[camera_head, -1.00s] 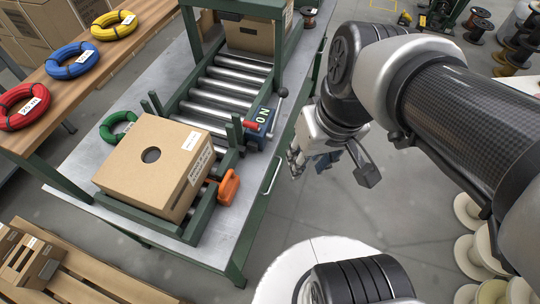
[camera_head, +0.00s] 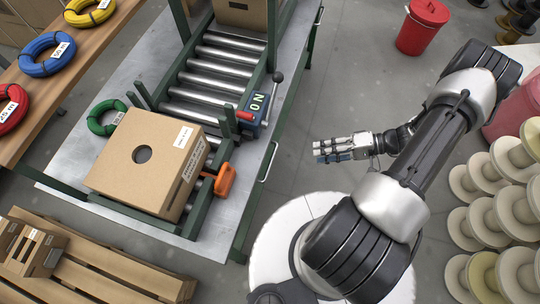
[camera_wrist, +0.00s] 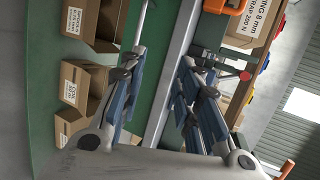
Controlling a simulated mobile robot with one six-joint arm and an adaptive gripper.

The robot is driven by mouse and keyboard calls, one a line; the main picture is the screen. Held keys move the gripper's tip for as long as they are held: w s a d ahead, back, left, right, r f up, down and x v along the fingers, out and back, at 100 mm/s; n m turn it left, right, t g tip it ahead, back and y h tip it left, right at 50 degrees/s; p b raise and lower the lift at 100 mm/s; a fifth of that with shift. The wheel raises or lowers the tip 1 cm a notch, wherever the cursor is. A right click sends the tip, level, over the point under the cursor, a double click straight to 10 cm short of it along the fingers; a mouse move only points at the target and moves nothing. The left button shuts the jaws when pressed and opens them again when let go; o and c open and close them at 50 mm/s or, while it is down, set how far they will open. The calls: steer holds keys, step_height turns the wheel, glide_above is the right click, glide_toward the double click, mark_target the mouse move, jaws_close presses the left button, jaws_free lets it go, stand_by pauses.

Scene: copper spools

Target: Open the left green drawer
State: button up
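The green workbench has a grey top (camera_head: 67,160). A nearer silver bar handle (camera_head: 270,161) shows on its right side, and a farther handle (camera_head: 319,16) shows near the top. The drawer fronts are barely visible from above, and no drawer stands out. In the wrist view a green front (camera_wrist: 162,82) with a thin silver handle bar (camera_wrist: 143,22) runs beside the bench edge. My gripper (camera_head: 316,150) is level, pointing left at the bench, with a gap of floor between. In the wrist view its blue-padded fingers (camera_wrist: 168,90) are apart and empty.
On the bench are a carton (camera_head: 115,178), a green coil (camera_head: 94,120), an orange tool (camera_head: 225,180) and a roller conveyor (camera_head: 225,58). A red bin (camera_head: 424,28) and cable spools (camera_head: 480,175) stand to the right. Floor between gripper and bench is clear.

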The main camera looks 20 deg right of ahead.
step_height(320, 180, down, 8)
steer(key=s+a+m+t, duration=0.1)
steer(key=s+m+t, duration=0.1)
steer(key=s+t, duration=0.15)
steer(key=t+b, duration=0.1)
steer(key=b, duration=0.1)
glide_toward(270, 161)
steer(key=x, duration=1)
steer(key=shift+d+f, duration=0.1)
steer(key=shift+f, duration=0.2)
steer(key=shift+c, duration=0.6)
jaws_close()
